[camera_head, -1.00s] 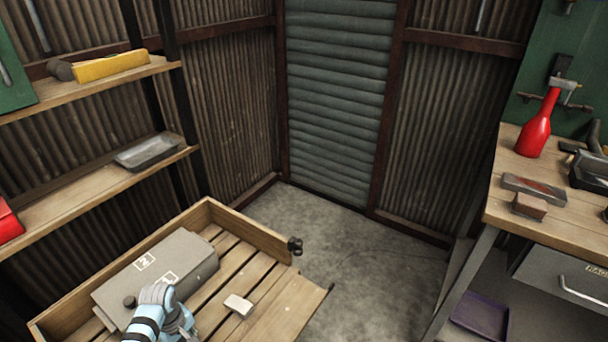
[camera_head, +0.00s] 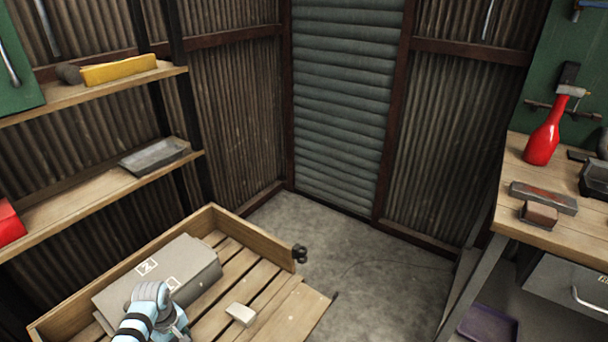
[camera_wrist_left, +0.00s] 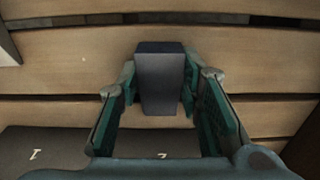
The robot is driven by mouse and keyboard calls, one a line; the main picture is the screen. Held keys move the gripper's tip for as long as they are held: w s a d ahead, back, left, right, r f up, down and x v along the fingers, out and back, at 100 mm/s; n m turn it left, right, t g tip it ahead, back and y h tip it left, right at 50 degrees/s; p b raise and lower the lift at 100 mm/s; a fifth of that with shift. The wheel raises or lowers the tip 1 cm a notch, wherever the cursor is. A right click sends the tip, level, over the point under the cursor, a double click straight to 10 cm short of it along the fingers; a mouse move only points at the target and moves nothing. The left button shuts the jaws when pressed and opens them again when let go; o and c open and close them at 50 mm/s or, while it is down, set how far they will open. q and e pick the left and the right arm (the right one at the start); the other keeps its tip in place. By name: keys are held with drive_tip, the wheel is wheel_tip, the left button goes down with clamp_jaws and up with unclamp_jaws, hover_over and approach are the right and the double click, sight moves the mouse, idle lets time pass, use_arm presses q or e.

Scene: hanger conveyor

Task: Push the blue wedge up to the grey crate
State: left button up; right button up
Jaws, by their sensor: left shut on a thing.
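The grey crate (camera_head: 205,262) is a closed grey box with white printed marks, lying on the slatted wooden pallet at the lower left of the head view. Its dark edge with white marks (camera_wrist_left: 60,147) shows at the bottom of the left wrist view. My left gripper (camera_wrist_left: 160,90) is shut on a dark blue block, the blue wedge (camera_wrist_left: 160,62), held between its two fingers over the slats. In the head view my left arm is at the crate's near side, and the wedge is hidden there. My right gripper is not in view.
A small cream block (camera_head: 240,314) lies on the pallet (camera_head: 285,312) right of the crate. The pallet has a raised back board (camera_head: 250,238) with a black knob (camera_head: 299,253). Shelves stand at left, a workbench (camera_head: 575,235) at right. The floor between is clear.

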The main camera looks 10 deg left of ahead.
use_arm(q)
drive_tip(key=shift+w+a+b, duration=0.35)
drive_tip(key=shift+a+b, duration=0.1)
drive_tip(key=shift+a, duration=0.15)
drive_tip(key=shift+w+a+b, duration=0.3)
drive_tip(key=shift+a+b, duration=0.1)
drive_tip(key=shift+a, duration=0.2)
drive_tip(key=o, duration=1.1)
wheel_tip(320, 180, up, 12)
